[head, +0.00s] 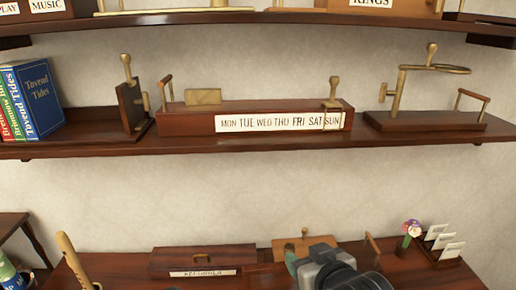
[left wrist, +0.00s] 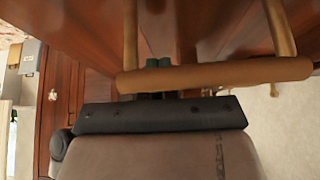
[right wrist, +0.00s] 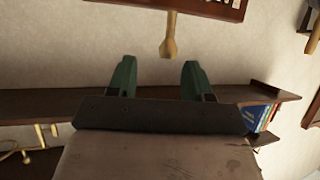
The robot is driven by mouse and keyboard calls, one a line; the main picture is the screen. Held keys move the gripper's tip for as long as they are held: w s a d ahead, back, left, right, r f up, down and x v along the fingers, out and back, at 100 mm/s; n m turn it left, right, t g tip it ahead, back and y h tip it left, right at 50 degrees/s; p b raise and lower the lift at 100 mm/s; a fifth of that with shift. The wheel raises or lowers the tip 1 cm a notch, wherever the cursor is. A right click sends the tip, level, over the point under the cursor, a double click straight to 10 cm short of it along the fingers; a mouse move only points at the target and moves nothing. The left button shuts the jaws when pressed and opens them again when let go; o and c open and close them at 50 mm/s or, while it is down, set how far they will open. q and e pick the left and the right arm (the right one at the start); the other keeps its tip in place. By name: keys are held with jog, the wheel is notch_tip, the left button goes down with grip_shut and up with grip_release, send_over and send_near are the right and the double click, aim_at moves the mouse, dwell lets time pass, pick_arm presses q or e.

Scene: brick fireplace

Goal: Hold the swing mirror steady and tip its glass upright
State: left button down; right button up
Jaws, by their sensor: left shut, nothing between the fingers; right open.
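A brass stand with an oval ring tipped nearly flat (head: 435,69) stands on the right of the middle shelf. It looks like the swing mirror, but no glass face shows. A knob tops it and its wooden base (head: 425,122) carries a small handle. Part of it shows in the right wrist view (right wrist: 40,133). My right gripper (head: 300,252) is low over the desk, below that shelf. Its green fingers are apart and empty in the right wrist view (right wrist: 157,68). My left gripper (left wrist: 158,62) is shut and empty; a wooden bar handle (left wrist: 215,75) on two posts crosses in front of its fingers.
A day-labelled box (head: 190,122), a small upright stand (head: 130,105) and books (head: 38,98) share the middle shelf (head: 80,145). The desk holds a labelled box (head: 200,260), a knobbed wooden block (head: 290,246), a flower (head: 411,230) and a card holder (head: 450,262). Wall between shelf and desk is bare.

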pick_arm(q)
notch_tip(320, 180, up, 6)
jog(key=p, duration=0.3)
jog(key=shift+f+p, duration=0.25)
jog(key=shift+p, duration=0.15)
